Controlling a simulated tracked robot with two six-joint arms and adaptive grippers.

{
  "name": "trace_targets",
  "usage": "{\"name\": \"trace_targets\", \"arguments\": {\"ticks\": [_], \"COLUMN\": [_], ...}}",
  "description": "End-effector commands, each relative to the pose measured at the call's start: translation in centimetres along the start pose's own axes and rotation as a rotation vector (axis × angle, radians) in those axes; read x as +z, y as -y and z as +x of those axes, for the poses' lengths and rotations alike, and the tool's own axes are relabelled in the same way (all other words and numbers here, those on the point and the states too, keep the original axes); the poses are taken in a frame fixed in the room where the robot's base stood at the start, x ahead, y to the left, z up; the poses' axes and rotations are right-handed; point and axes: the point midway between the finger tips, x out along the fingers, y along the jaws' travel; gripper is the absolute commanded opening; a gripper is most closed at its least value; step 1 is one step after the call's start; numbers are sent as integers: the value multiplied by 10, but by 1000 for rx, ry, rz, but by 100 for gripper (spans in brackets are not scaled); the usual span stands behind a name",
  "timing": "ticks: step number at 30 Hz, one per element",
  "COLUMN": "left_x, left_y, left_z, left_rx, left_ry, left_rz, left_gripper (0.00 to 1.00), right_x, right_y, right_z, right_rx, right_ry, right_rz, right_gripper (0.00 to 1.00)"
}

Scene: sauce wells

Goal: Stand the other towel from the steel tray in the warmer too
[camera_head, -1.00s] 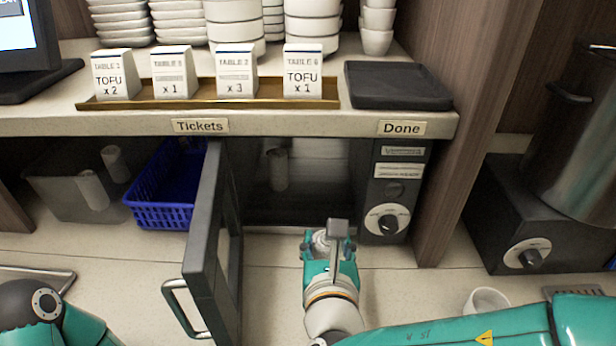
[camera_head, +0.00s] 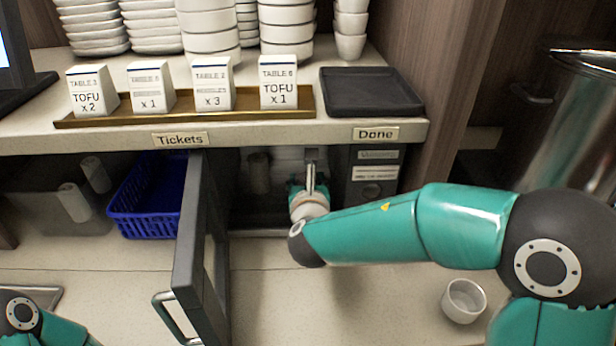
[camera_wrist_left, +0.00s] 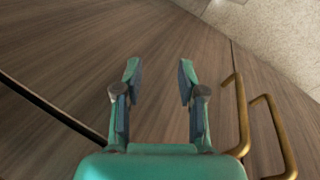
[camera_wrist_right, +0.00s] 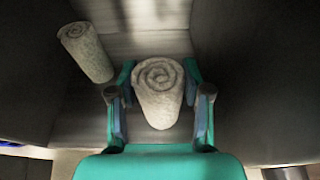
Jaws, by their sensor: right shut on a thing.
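The warmer (camera_head: 349,205) is the dark box under the shelf, with its door (camera_head: 192,250) swung open. My right gripper (camera_head: 308,188) is inside its opening. In the right wrist view my right gripper (camera_wrist_right: 160,76) is shut on a pale rolled towel (camera_wrist_right: 158,97), its spiral end showing. I cannot tell whether this towel touches the floor. Another rolled towel (camera_wrist_right: 86,52) stands to its left, apart; it also shows in the head view (camera_head: 259,172). A corner of a steel tray (camera_head: 42,293) shows at lower left. My left gripper (camera_wrist_left: 157,72) is open and empty.
A blue basket (camera_head: 145,215) is left of the door. Pale rolls (camera_head: 75,202) show by a grey bin at far left. A white cup (camera_head: 464,301) stands on the counter at right. Tickets and a black tray (camera_head: 370,92) sit on the shelf above.

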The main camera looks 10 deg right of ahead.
Motion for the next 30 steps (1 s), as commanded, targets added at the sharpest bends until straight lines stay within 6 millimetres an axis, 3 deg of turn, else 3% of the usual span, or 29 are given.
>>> {"name": "trace_targets", "arguments": {"ticks": [3,15,16,20,30], "left_x": [0,0,0,0,0], "left_y": [-2,-1,-1,-2,-2], "left_z": [-6,-3,-4,-4,-6], "left_rx": [0,0,0,0,0], "left_ry": [0,0,0,0,0], "left_rz": [0,0,0,0,0], "left_gripper": [40,40,40,40,40], "right_x": [3,-6,-5,-4,-3], "right_y": [1,1,0,0,0], "right_z": [12,13,13,13,12], "right_rx": [-1,0,0,0,0], "right_ry": [-3,0,0,0,0], "right_rz": [-2,0,0,0,0], "right_gripper": [8,8,52,74,74]}}
